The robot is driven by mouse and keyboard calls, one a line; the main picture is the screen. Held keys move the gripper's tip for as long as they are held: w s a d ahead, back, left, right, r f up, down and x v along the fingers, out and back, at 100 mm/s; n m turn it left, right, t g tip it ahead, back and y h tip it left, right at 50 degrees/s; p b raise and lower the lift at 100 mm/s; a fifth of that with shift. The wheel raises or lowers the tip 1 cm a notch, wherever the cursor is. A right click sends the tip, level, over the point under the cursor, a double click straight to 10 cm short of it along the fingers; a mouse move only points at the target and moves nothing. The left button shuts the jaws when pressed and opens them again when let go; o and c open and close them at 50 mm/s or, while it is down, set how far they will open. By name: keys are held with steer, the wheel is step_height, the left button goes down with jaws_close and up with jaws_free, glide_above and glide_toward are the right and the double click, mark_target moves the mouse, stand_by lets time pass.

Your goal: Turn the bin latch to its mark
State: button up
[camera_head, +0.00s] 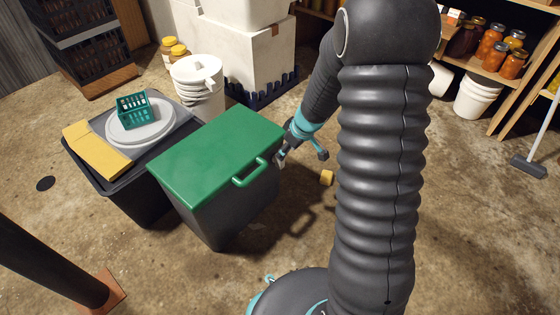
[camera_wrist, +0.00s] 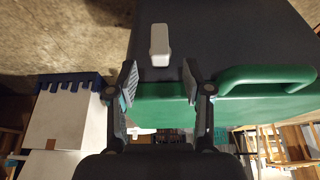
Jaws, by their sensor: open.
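The bin (camera_head: 225,215) is dark grey with a green lid (camera_head: 215,150) and a green handle (camera_head: 250,173) on its front edge. In the wrist view a light grey latch (camera_wrist: 160,45) stands out from the bin's dark wall (camera_wrist: 225,35), close to the green lid rim (camera_wrist: 165,90). My gripper (camera_wrist: 159,82) is open and empty there. The latch lies ahead of the gap between its fingers and is not between the pads. In the head view my gripper (camera_head: 284,155) is beside the bin's right side, and the latch cannot be made out. I cannot make out a mark.
The green handle (camera_wrist: 275,78) is right of my fingers in the wrist view. A dark tub (camera_head: 150,207) with a plate and a teal basket (camera_head: 133,110) stands left of the bin. White boxes (camera_head: 262,62) are behind. A yellow block (camera_head: 327,178) lies on open floor.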

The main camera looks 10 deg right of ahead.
steer(key=b+x, duration=0.1)
steer(key=x, duration=0.6)
steer(key=shift+w+a+f, duration=0.1)
steer(key=shift+w+f, duration=0.05)
steer(key=shift+f, duration=0.2)
jaws_close()
